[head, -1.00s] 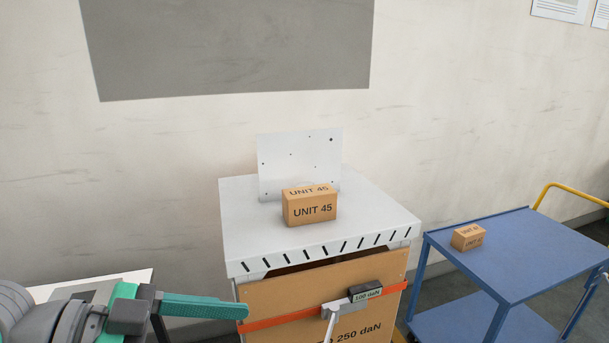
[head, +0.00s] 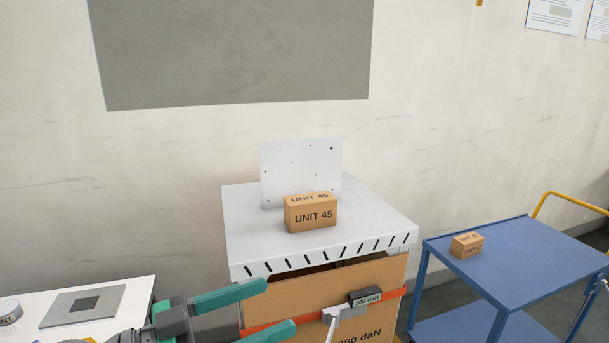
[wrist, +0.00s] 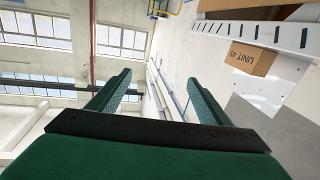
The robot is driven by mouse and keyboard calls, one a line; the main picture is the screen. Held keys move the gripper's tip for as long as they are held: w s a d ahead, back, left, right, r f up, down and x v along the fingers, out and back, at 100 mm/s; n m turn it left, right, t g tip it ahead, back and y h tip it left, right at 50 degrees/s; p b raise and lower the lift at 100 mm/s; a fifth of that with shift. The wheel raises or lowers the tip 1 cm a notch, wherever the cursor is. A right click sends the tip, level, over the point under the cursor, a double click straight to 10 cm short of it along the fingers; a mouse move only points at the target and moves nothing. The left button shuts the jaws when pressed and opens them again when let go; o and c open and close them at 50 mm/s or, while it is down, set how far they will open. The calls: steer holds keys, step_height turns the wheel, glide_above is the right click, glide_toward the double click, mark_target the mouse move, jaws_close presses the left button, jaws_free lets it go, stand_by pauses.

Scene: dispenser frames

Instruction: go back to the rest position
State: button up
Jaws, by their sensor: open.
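My gripper (head: 281,312) is at the lower left of the head view, in front of the dispenser's left side. Its two green fingers are spread apart with nothing between them. A cardboard box marked UNIT 45 (head: 311,213) sits on the grey top of the dispenser (head: 256,247), apart from my gripper. The same box (wrist: 248,58) shows at the upper right of the wrist view.
A blue cart (head: 518,263) with a small box (head: 467,245) stands at the right. A white table (head: 130,295) with a grey plate (head: 83,306) is at the lower left. An orange strap (head: 390,294) crosses the dispenser's front. The wall is close behind.

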steer(key=w+d+f+n+t+y, duration=0.3)
steer(key=w+f+n+t+y, duration=0.3)
steer(key=w+f+n+t, duration=0.5)
steer(key=s+d+f+n+g+y, duration=0.15)
steer(key=s+f+n+y, duration=0.45)
steer(key=f, duration=0.6)
steer(key=s+d+f+n+g+y, duration=0.15)
steer(key=s+f+y, duration=0.25)
steer(key=s+f, duration=0.5)
steer(key=s+f+m, duration=0.3)
steer(key=s, duration=0.8)
steer(key=s+d+f+m+g, duration=0.1)
steer(key=s+f+m, duration=0.3)
steer(key=s, duration=0.8)
steer(key=shift+s, duration=0.25)
